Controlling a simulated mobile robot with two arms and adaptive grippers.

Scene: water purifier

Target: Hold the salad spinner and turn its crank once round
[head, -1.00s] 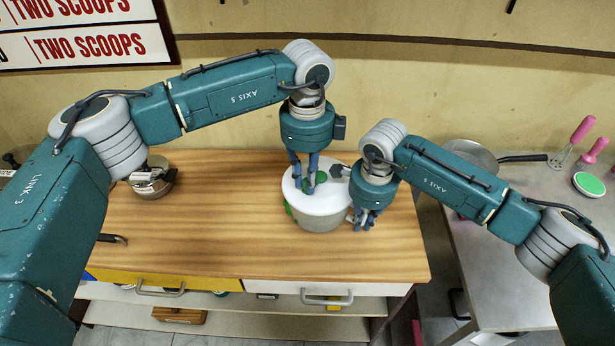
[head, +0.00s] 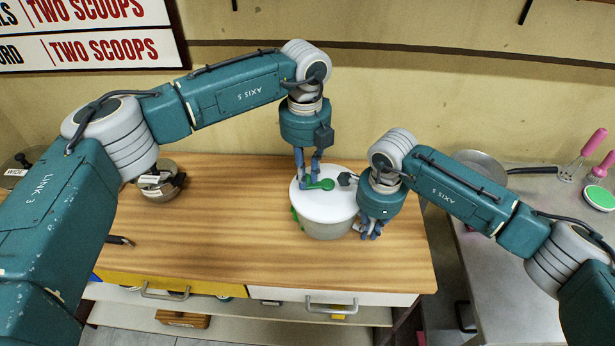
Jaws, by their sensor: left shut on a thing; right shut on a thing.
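The salad spinner (head: 327,226) is a round tub with a white lid and a green crank (head: 322,184) on top. It stands upright on the wooden counter, right of its middle. My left gripper (head: 307,184) points down from above and is shut on the crank at the left part of the lid. My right gripper (head: 371,232) points down at the right side of the spinner and is shut on its rim or side. The exact contact there is hidden by the gripper. A green part shows at the spinner's left side.
A metal pot (head: 160,183) stands at the counter's left. A dark-handled tool (head: 120,240) lies near the front left. A metal side table (head: 520,190) at the right holds a pan and pink-handled tools. The counter (head: 230,230) between pot and spinner is clear.

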